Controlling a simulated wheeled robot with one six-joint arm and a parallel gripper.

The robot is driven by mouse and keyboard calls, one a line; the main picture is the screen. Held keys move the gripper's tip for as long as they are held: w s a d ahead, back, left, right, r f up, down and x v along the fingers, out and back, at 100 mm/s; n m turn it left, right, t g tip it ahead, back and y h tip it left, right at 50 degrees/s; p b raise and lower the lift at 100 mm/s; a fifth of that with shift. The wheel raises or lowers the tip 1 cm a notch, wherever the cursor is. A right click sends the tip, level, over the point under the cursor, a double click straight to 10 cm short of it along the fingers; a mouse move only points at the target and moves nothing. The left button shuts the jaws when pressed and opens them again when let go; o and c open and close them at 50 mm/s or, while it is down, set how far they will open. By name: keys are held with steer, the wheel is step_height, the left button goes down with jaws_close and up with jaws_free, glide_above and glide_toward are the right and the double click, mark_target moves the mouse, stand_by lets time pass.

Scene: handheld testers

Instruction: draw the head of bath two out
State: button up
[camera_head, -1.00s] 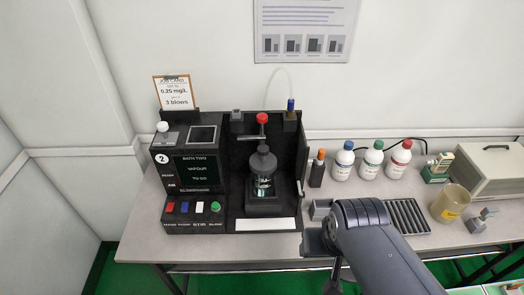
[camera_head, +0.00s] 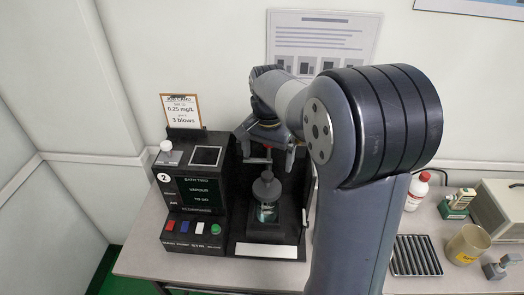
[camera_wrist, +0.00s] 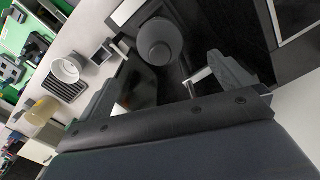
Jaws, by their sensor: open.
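Bath two (camera_head: 190,195) is the black tester marked 2, with a small screen reading BATH TWO, VAPOUR, TO GO. In its open bay stands a glass vessel (camera_head: 266,212) with a dark, round, stepped head (camera_head: 266,187) on top. In the wrist view the head (camera_wrist: 160,42) shows as a dark disc from above. My gripper (camera_head: 268,146) is open at the top of the bay, above and behind the head. In the wrist view its fingers stand apart with nothing clearly held between them. A pale bar (camera_wrist: 197,80) lies near the right finger.
A row of coloured buttons (camera_head: 193,227) is on the tester's front. The bay's side walls are close around the vessel. To the right are a red-capped bottle (camera_head: 417,191), a ribbed tray (camera_head: 415,255) and a beaker (camera_head: 467,244). My arm hides the middle of the bench.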

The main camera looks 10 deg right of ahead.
mark_target(267, 174)
step_height(267, 174, down, 11)
steer(key=shift+r+p, duration=0.2)
steer(key=shift+p, duration=0.4)
steer(key=c, duration=1.3)
steer(key=shift+r, duration=0.15)
steer(key=shift+r+p, duration=1.75)
steer(key=shift+r, duration=0.5)
